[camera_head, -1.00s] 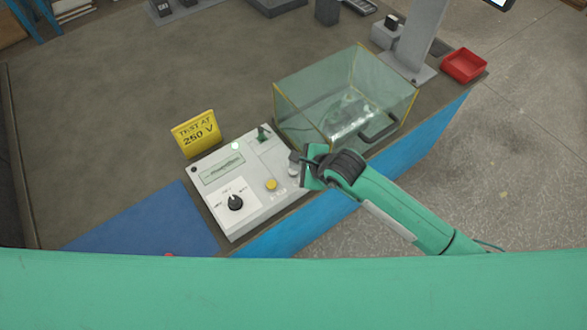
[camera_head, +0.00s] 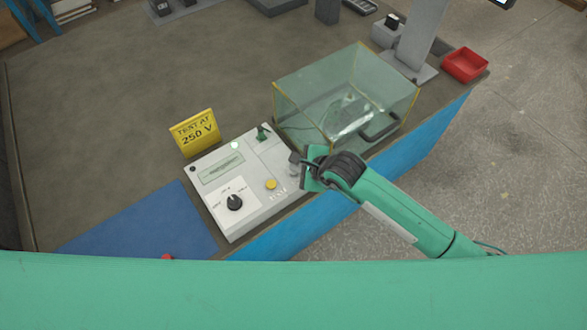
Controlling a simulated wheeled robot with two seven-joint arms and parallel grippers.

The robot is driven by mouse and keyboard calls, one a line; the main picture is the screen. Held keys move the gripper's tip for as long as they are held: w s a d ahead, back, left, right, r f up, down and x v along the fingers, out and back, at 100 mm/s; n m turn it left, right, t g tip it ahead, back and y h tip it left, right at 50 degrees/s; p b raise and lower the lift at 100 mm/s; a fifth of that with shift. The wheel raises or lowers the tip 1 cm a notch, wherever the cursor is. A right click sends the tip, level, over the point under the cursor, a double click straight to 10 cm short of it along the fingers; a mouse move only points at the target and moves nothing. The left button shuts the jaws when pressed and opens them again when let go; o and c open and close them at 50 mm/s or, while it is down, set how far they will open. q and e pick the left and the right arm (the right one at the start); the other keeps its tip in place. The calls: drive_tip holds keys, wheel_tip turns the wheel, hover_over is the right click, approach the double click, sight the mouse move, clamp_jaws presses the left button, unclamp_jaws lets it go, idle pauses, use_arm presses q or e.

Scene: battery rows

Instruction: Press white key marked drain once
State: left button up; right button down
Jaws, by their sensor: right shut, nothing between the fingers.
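The grey-white tester panel (camera_head: 222,208) lies on the bench with a black dial (camera_head: 234,203), a display, a yellow key (camera_head: 271,184) and a green toggle (camera_head: 263,133). My right gripper (camera_head: 295,160) is shut and empty over the right side of the panel, right of the yellow key. A small pale key (camera_head: 293,170) shows just below the fingertips, partly hidden by them. Its marking is too small to read, and I cannot tell whether the fingertips touch it. My left gripper is not in view.
A clear glass tank (camera_head: 300,101) with yellow edges stands close behind my right gripper. A yellow sign (camera_head: 194,133) reading "TEST AT 250 V" stands behind the panel. A red tray (camera_head: 465,65) sits at the right corner. A blue mat (camera_head: 140,228) lies left of the panel.

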drive_tip(key=shift+f, duration=0.25)
drive_tip(key=shift+r, duration=0.1)
idle(0.3)
drive_tip(key=shift+r+p, duration=0.3)
drive_tip(key=shift+r, duration=0.45)
drive_tip(key=shift+r+p, duration=1.55)
drive_tip(key=shift+r, duration=1.05)
